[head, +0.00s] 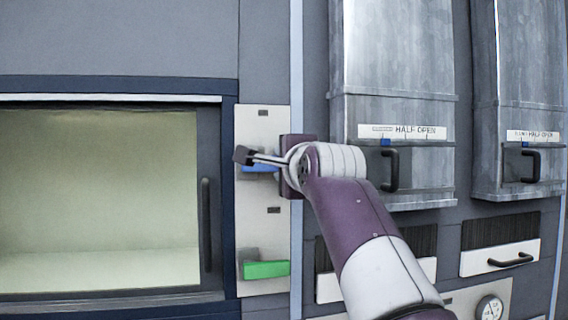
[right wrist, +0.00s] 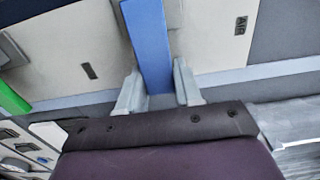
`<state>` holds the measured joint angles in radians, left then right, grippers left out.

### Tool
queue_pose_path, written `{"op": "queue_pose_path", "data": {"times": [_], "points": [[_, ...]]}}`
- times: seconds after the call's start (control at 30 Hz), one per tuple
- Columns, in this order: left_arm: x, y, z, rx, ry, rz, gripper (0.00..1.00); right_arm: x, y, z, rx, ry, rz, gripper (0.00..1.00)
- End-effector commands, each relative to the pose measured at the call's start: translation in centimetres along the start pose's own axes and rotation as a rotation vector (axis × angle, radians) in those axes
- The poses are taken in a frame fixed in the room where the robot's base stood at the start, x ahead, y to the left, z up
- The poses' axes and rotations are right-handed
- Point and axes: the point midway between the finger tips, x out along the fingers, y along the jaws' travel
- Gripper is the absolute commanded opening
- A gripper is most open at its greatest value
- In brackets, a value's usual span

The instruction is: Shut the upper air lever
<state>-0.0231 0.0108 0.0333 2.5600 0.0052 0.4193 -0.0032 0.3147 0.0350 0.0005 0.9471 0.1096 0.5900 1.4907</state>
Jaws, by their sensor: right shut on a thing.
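The upper air lever is a blue bar (head: 258,169) on a pale panel (head: 262,225) beside the chamber window. In the head view it lies about level, partly hidden by my right gripper (head: 262,158). In the right wrist view the blue bar (right wrist: 150,45) runs down between the fingers of my right gripper (right wrist: 159,92), which is shut on it. A small plate reading "AIR" (right wrist: 240,25) is on the panel near it. The lower lever is a green bar (head: 266,269), level, with a grey mount at its left. My left gripper is not in view.
A lit chamber window (head: 100,190) with a dark upright handle (head: 206,225) is at the left. Metal ducts marked "HALF OPEN" (head: 405,132) with black handles (head: 391,172) stand at the right. A round gauge (head: 490,308) is at the lower right.

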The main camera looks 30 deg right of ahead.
Motion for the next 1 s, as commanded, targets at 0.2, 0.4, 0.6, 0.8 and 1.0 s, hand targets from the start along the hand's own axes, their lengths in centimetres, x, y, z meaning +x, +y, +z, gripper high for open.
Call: {"op": "queue_pose_path", "data": {"times": [0.2,0.4,0.6,0.8,1.0], "points": [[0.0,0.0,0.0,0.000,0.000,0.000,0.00,0.1,0.2,0.0,0.006,0.000,0.005,0.00],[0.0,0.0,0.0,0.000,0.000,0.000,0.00,0.1,0.2,0.0,0.006,-0.001,0.005,0.41],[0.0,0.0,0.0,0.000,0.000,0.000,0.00,0.1,0.1,0.0,0.005,0.000,0.003,0.55],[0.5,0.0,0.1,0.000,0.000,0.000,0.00,-0.6,0.3,0.0,0.004,0.000,0.001,0.55],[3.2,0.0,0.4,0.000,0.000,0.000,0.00,-5.3,0.8,0.0,0.004,0.001,-0.003,0.55]]}}
